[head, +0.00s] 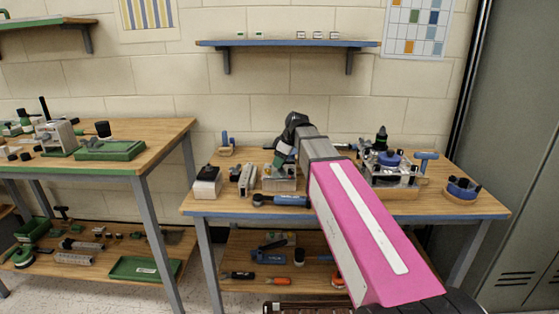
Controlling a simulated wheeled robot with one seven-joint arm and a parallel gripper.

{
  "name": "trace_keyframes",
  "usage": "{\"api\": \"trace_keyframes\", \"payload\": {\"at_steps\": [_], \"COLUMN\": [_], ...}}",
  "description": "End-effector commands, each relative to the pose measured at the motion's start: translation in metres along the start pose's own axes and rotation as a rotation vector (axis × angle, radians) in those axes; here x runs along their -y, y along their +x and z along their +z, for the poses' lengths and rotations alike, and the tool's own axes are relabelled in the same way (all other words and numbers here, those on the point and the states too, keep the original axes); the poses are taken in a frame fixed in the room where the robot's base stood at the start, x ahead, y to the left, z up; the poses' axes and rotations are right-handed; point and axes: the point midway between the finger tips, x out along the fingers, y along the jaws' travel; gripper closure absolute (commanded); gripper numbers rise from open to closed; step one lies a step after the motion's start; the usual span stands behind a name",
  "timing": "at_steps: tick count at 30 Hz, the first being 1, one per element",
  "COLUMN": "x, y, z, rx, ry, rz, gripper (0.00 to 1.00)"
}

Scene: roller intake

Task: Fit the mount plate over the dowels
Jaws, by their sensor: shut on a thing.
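My pink arm reaches over the blue-edged workbench, and its dark wrist bends down at the far end. My gripper (284,153) points down over a small grey and green fixture (281,183) left of the bench's middle. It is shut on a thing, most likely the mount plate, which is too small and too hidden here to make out. The dowels cannot be told apart in this view. I cannot tell whether the held thing touches the fixture.
The workbench (240,212) also bears a white block with a black top (207,183), a blue-handled tool (285,200), a clear-sided assembly (390,170) at right and a round blue holder (462,188). A second bench (150,150) stands left. A grey locker (515,150) is at right.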

Motion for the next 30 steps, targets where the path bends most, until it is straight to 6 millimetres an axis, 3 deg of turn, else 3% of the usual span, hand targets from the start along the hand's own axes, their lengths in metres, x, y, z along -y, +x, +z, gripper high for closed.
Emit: {"api": "trace_keyframes", "payload": {"at_steps": [5, 6, 17, 30], "x": [0.0, 0.0, 0.0, 0.0], "y": [0.003, 0.003, 0.002, -0.018], "z": [0.001, 0.001, 0.001, -0.007], "rx": [-0.001, 0.0, 0.0, 0.0], "ry": [0.0, 0.0, 0.0, -0.001], "rz": [0.0, 0.0, 0.0, 0.0], "gripper": [1.0, 0.59, 0.59, 0.59]}}
